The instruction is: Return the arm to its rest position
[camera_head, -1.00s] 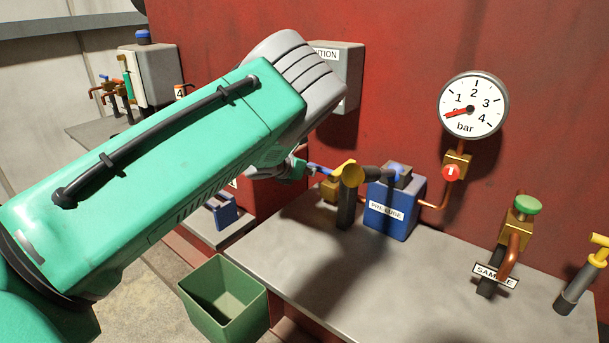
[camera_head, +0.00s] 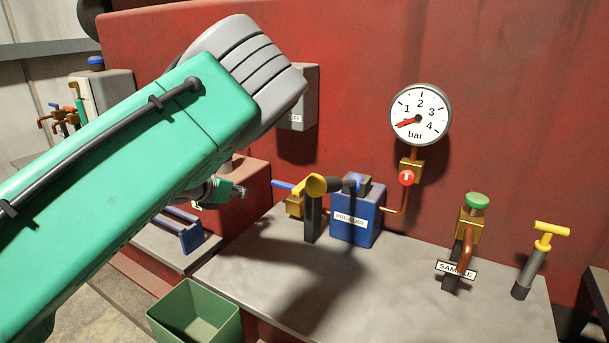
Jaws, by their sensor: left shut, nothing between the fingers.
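My left arm (camera_head: 120,170), green with a grey wrist housing, reaches in from the left and fills much of the left half. My left gripper (camera_head: 237,192) shows small below the wrist, partly hidden behind the arm. It is shut and empty, left of the blue valve lever (camera_head: 283,185) and apart from it. My right gripper is out of view.
A blue PRE-LUBE box (camera_head: 357,222) and a yellow-topped post (camera_head: 313,210) stand on the grey bench (camera_head: 400,290). A gauge (camera_head: 420,115) hangs on the red wall. A SAMPLE valve (camera_head: 467,235) and yellow T-handle (camera_head: 542,245) stand right. A green bin (camera_head: 200,315) stands below.

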